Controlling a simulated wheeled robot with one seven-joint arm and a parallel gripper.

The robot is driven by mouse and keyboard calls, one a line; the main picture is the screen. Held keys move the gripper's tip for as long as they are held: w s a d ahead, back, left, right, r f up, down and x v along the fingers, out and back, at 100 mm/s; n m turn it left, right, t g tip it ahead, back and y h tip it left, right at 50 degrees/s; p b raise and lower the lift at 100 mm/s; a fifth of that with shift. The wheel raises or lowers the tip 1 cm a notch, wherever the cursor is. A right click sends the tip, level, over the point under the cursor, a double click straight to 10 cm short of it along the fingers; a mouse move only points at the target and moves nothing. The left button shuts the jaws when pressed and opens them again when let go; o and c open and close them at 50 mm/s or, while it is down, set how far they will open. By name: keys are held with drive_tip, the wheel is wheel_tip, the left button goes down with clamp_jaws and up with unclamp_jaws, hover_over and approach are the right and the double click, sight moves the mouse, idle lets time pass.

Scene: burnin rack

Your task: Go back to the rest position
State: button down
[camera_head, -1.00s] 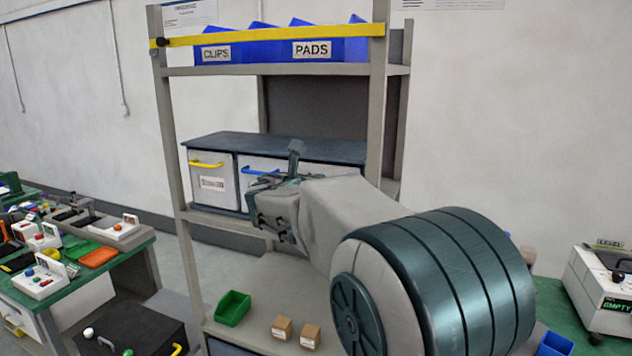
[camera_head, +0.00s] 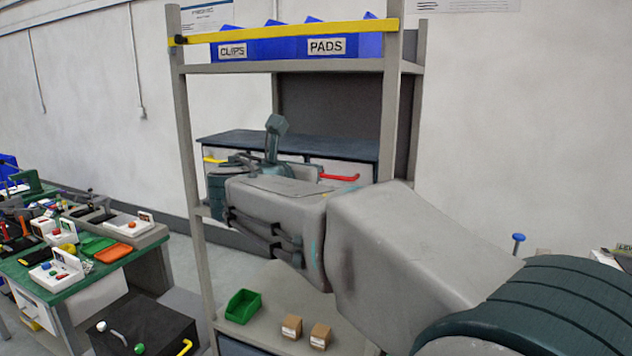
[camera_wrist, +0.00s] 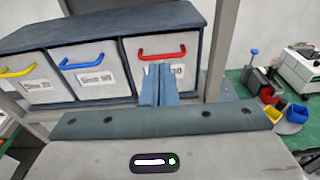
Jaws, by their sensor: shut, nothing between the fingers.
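My gripper shows in the wrist view (camera_wrist: 160,86) with its two blue-grey fingers together and nothing between them. It points at the drawer cabinet (camera_wrist: 130,27), in front of the drawer with the red handle (camera_wrist: 162,55). I cannot tell whether the fingers touch that drawer. In the head view my arm reaches across from the lower right to the rack's middle shelf, and the fingers are hidden behind the wrist. The drawers with the yellow handle (camera_wrist: 18,71) and the blue handle (camera_wrist: 82,63) look shut.
The rack (camera_head: 190,170) has upright posts close to my arm. Blue bins (camera_head: 325,45) stand on its top shelf behind a yellow bar (camera_head: 280,32). A green bin (camera_head: 243,306) and two small boxes (camera_head: 305,332) sit on the lower shelf. A cluttered green workbench (camera_head: 75,285) stands at left.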

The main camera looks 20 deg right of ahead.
drive_tip(key=s+d+f+m+g+y, duration=0.3)
drive_tip(key=s+f+m+g+y, duration=0.25)
drive_tip(key=s+f+m, duration=1)
drive_tip(key=s+a+f+m+g+y, duration=0.1)
drive_tip(key=s+a+f+m+y, duration=0.1)
drive_tip(key=s+f+m, duration=0.3)
drive_tip(key=s+a+f+m+g+y, duration=0.2)
drive_tip(key=s+a+f+m+y, duration=0.1)
drive_tip(key=s+f+m, duration=0.2)
wheel_tip(320, 180, down, 3)
drive_tip(key=shift+s+a+r+m+y, duration=0.25)
drive_tip(key=shift+s+m+y, duration=0.1)
drive_tip(key=shift+m, duration=0.7)
